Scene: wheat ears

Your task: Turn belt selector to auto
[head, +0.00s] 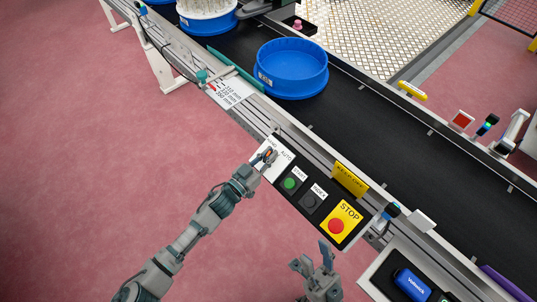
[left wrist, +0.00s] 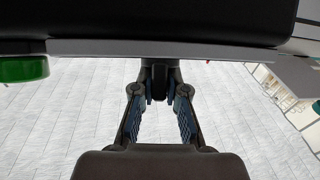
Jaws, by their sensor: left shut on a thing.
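The belt selector (head: 268,154) is a small knob with orange showing, on a white plate at the upper left end of the control panel (head: 283,198). The word AUTO shows on the plate to the right of the knob; another label is partly hidden. My left gripper (head: 264,157) is at the selector and shut on it; its fingers cover much of the knob. In the left wrist view the fingers (left wrist: 159,98) converge on a dark stub below the panel edge. Which way the selector points is unclear. My right gripper (head: 323,258) is empty below the panel, with its fingers apart.
The green START button (head: 290,183), a dark INDEX button (head: 309,201) and the red STOP button (head: 337,226) on yellow lie right of the selector. The dark conveyor belt (head: 385,140) carries a blue round tub (head: 292,66). A blue scanner-like item (head: 411,284) lies at lower right.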

